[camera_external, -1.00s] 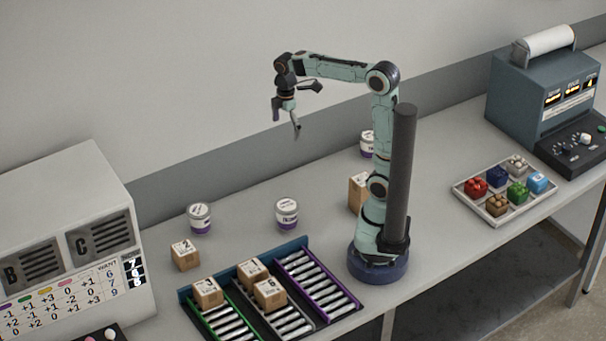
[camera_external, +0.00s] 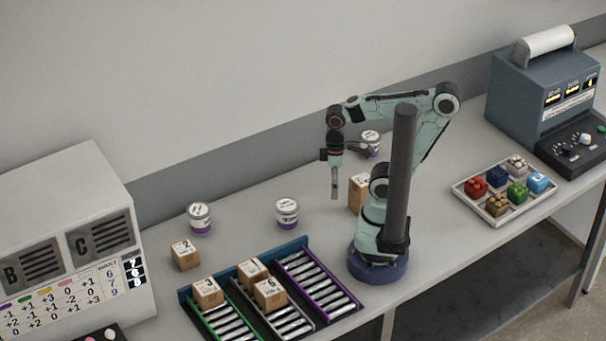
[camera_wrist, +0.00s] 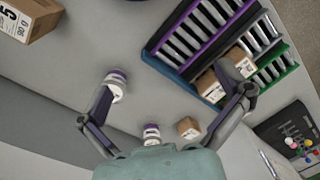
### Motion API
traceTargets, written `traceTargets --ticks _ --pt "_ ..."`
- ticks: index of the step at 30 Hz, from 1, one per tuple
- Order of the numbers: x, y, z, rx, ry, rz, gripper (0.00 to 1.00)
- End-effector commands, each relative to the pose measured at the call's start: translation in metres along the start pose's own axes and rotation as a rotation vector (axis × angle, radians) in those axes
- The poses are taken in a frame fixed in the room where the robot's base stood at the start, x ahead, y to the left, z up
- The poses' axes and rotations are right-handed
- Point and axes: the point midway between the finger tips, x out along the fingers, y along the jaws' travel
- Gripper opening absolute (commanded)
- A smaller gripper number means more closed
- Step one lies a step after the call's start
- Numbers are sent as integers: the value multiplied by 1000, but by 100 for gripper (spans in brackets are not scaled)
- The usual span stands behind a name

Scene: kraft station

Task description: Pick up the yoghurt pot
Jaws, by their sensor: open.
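Three small white pots with purple bands and white lids match a yoghurt pot. One pot (camera_external: 287,213) stands behind the rack, another pot (camera_external: 199,218) stands farther left, and a third pot (camera_external: 371,142) is at the back, partly hidden by my arm. My gripper (camera_external: 337,184) is above the table, right of the middle pot, pointing down. In the wrist view my gripper (camera_wrist: 177,95) has its fingers wide apart with nothing between them. One pot (camera_wrist: 116,86) shows beside the left finger, partly covered by it, and another pot (camera_wrist: 151,132) is near the bottom centre.
A roller rack (camera_external: 292,243) with several cardboard boxes stands in front. A single box (camera_external: 185,255) sits left of it, and a taller box (camera_external: 358,192) stands near my base. A tray of coloured blocks (camera_external: 463,190) lies at right. Table between the pots is clear.

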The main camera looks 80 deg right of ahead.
Motion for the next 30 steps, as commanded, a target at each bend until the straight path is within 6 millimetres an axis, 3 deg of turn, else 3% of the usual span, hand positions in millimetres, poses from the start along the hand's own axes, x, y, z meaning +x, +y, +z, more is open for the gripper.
traceTargets --ticks 4,20,23,25,30 --pt "-1 0 -2 71 6 1 100" --pt "-1 1 -3 58 13 1 98" --pt "-2 2 -17 30 83 6 98" --pt "-7 4 -36 2 179 17 98" --pt "-9 26 -104 -29 386 59 98"
